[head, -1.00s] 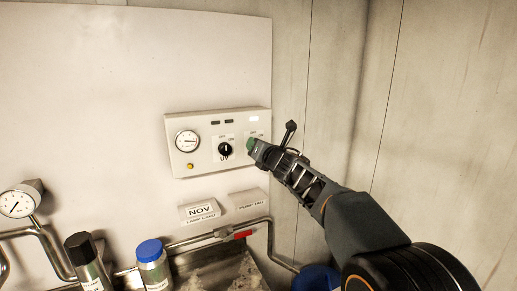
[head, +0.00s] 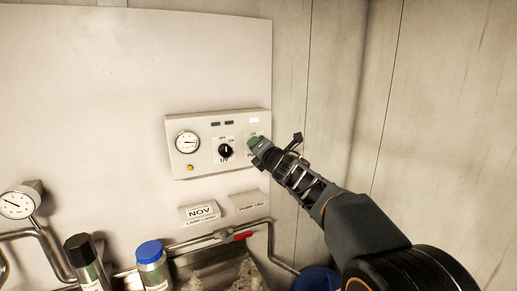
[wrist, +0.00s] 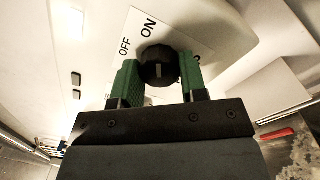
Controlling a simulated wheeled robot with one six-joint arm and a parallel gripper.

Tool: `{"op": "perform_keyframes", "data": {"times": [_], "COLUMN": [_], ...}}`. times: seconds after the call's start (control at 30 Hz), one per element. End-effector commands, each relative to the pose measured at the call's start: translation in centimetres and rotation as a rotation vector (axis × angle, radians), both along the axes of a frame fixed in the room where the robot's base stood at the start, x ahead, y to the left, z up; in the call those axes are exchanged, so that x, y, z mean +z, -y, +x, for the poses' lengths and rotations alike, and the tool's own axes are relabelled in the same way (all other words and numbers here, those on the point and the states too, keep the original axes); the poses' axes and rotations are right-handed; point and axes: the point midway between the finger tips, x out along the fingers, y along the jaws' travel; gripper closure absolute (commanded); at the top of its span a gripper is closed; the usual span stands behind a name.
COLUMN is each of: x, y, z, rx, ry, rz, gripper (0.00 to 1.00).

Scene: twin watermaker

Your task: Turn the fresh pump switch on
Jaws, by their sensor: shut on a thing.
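The white control panel (head: 200,160) hangs on the wall. Its right-hand switch is mostly hidden by my gripper (head: 255,143) in the head view. In the wrist view this switch is a round black knob (wrist: 159,64) on a white plate (wrist: 176,32) marked OFF and ON. The green fingers of my gripper stand on both sides of the knob and are shut on it. A pale mark shows on the knob, but I cannot tell which word it lines up with.
A black UV switch (head: 226,151) sits left of my gripper on the panel, with a gauge (head: 187,142) and a yellow button (head: 190,168). Below are a NOV label (head: 202,211), a red-handled valve (head: 242,236) and bottles including a blue-capped one (head: 152,266). The right wall is bare.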

Motion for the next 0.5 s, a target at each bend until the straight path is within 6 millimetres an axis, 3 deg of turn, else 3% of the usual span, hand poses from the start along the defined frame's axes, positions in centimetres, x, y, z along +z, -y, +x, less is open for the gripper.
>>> {"op": "perform_keyframes", "data": {"times": [0.27, 0.3, 0.5], "x": [0.03, 0.03, 0.02], "y": [-0.03, -0.03, -0.02], "z": [0.00, 0.00, 0.00], "rx": [0.001, 0.001, 0.001], "ry": [0.000, 0.000, 0.000], "rz": [0.003, 0.003, 0.001], "gripper": [0.84, 0.58, 0.38]}}
